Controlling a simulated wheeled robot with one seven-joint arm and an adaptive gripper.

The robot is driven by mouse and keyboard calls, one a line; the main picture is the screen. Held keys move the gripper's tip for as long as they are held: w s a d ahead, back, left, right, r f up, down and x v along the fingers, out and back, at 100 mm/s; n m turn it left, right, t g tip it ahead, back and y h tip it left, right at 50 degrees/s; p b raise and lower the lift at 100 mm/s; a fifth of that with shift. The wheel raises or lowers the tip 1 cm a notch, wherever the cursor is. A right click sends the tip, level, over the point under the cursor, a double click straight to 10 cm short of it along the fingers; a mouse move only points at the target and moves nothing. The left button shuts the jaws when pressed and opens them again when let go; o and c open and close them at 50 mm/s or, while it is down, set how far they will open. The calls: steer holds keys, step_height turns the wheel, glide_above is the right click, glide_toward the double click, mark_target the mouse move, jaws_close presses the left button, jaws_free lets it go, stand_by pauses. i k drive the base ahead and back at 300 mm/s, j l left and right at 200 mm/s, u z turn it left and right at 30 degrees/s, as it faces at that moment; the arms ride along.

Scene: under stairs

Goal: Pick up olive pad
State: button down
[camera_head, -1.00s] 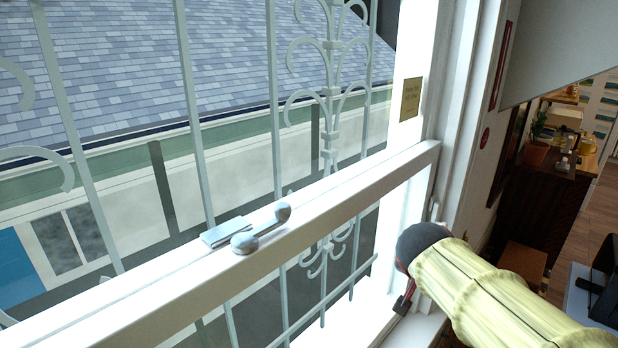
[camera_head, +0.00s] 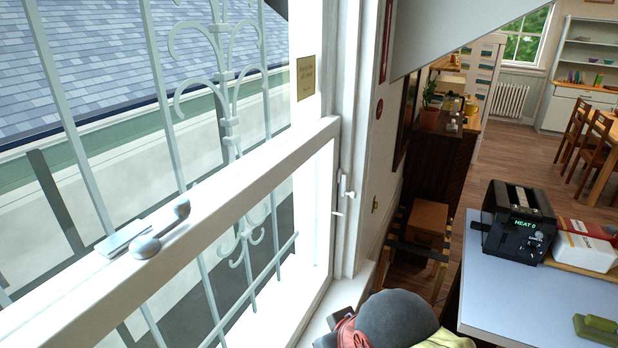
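A flat olive-green pad (camera_head: 588,332) lies on the pale blue-grey tabletop (camera_head: 505,300) at the lower right edge of the head view. A rounded green piece shows on top of it, and the right side of both is cut off by the frame. My arm, with a grey rounded joint and a pale yellow sleeve, shows at the bottom centre, left of the table. The fingers of my gripper do not show, so I cannot see what they hold.
A black device (camera_head: 518,222) reading "HEAT 0" stands at the table's back, beside a red and white box (camera_head: 585,250). The window frame (camera_head: 230,190) and sill fill the left. A wooden box (camera_head: 427,220) stands beyond. The table's middle is clear.

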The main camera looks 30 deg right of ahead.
mark_target(596, 328)
steer(key=z, duration=2.75)
steer(key=u, duration=4.05)
steer(key=z, duration=3.8)
